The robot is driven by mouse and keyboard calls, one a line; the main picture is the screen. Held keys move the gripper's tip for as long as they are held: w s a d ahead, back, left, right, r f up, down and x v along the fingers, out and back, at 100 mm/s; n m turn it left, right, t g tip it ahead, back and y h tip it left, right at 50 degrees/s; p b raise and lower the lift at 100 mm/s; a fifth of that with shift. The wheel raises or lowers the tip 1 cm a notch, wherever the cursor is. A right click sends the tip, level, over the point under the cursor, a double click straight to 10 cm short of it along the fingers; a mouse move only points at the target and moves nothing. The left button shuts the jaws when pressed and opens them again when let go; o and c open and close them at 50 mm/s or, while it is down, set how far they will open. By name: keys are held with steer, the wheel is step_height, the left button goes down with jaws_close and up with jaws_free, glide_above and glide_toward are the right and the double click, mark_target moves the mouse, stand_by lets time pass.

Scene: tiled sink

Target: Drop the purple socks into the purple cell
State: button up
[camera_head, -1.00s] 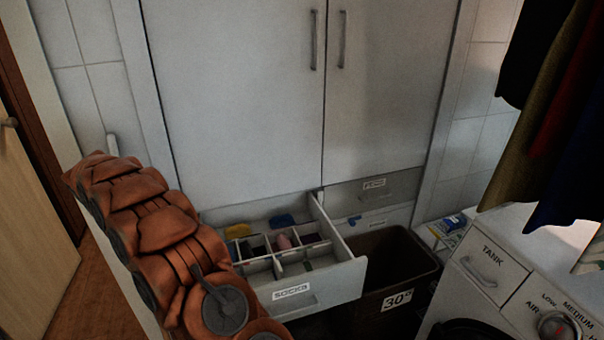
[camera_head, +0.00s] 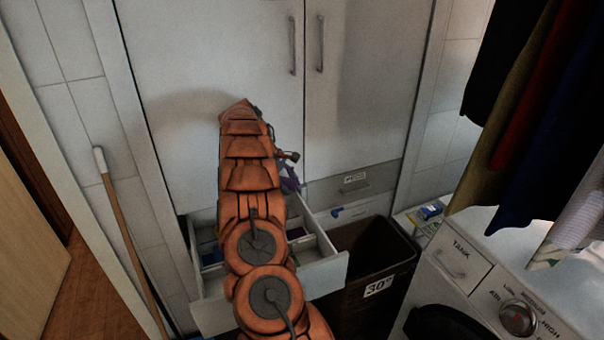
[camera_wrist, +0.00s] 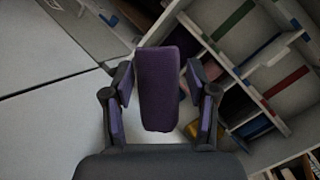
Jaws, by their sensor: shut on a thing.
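My gripper (camera_wrist: 160,100) is shut on the purple socks (camera_wrist: 158,85), a rolled purple bundle between its fingers. In the head view the purple socks (camera_head: 291,180) show partly behind my arm, above the open drawer. In the wrist view the divided drawer (camera_wrist: 208,37) lies below and to the right of the socks. Its cells carry coloured strips, among them green, blue and red. My arm hides much of the drawer in the head view.
White cabinet doors (camera_head: 215,60) stand close behind my arm. A dark laundry bin (camera_head: 375,262) marked 30° is right of the drawer. A washing machine (camera_head: 490,285) and hanging clothes (camera_head: 535,110) are at the right. A wooden-handled stick (camera_head: 125,225) leans at the left.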

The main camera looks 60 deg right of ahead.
mark_target(286, 179)
steer(key=s+d, duration=0.2)
steer(key=d, duration=0.1)
steer(key=shift+s+r, duration=0.25)
steer(key=shift+r, duration=0.15)
step_height(286, 179, down, 6)
steer(key=b, duration=0.1)
steer(key=shift+s+d+b, duration=0.3)
steer(key=o, duration=1.2)
steer(key=shift+o, duration=0.2)
steer(key=v, duration=1)
steer(key=shift+w+a+r, duration=0.1)
steer(key=shift+r, duration=0.3)
steer(key=shift+w+a+r, duration=0.2)
steer(key=shift+a+r, duration=0.05)
steer(key=shift+r, duration=0.3)
